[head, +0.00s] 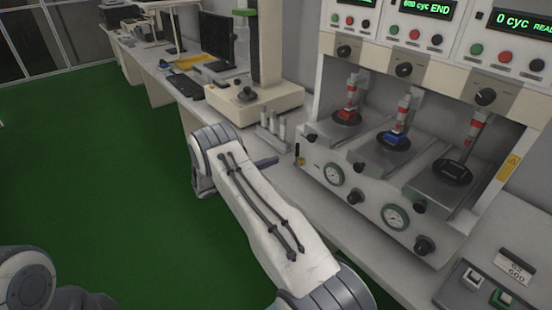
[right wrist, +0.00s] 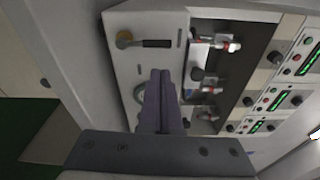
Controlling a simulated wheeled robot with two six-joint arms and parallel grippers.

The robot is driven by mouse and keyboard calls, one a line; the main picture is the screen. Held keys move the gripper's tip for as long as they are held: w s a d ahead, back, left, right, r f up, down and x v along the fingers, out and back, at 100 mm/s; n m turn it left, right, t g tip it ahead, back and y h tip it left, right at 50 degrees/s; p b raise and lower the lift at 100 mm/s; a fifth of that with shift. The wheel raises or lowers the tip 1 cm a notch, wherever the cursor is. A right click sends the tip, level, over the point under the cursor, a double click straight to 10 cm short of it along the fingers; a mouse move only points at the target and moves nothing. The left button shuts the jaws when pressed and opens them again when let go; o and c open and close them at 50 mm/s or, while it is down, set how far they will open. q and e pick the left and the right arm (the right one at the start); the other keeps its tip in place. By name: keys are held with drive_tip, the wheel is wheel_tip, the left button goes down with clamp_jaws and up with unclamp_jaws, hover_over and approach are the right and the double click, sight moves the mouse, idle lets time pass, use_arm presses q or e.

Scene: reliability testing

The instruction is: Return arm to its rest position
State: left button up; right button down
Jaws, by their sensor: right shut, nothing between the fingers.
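My right arm reaches from the bottom of the head view to the front of the test machine (head: 318,178). Its shut, empty gripper (head: 270,161) shows only in part beyond the wrist, beside the machine's left end. In the right wrist view the two dark fingers (right wrist: 160,78) are together with nothing between them, in front of the machine's pale panel (right wrist: 118,68). I cannot tell how far they are from the panel. Part of my left arm shows at the bottom left of the head view; its gripper is out of view.
The machine has three stations, with a red block (head: 347,116), a blue block (head: 396,137) and a dark piece (head: 455,172). Small upright pale cylinders (head: 271,128) stand on the bench near my right wrist. Green floor (head: 110,170) lies open at left.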

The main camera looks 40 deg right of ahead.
drive_tip(key=shift+a, duration=0.1)
idle(0.5)
drive_tip(key=s+a+r+m+y, duration=0.3)
drive_tip(key=a+m, duration=0.1)
drive_tip(key=a, duration=0.3)
drive_tip(key=s+a+r+m+t+y+p, duration=0.1)
drive_tip(key=s+a+r+m+y, duration=0.2)
drive_tip(key=a, duration=0.4)
drive_tip(key=s+a+r+m+y, duration=0.25)
drive_tip(key=a+r+m, duration=0.2)
drive_tip(key=a, duration=0.35)
drive_tip(key=s+a+r+m+t+y, duration=0.2)
drive_tip(key=s+a+r+m+y, duration=0.1)
drive_tip(key=s+a+m+y, duration=0.7)
drive_tip(key=s+a+m+p, duration=0.1)
drive_tip(key=s+a+m, duration=0.3)
drive_tip(key=s+a, duration=0.5)
drive_tip(key=shift+s+r, duration=0.2)
drive_tip(key=shift+s, duration=1.7)
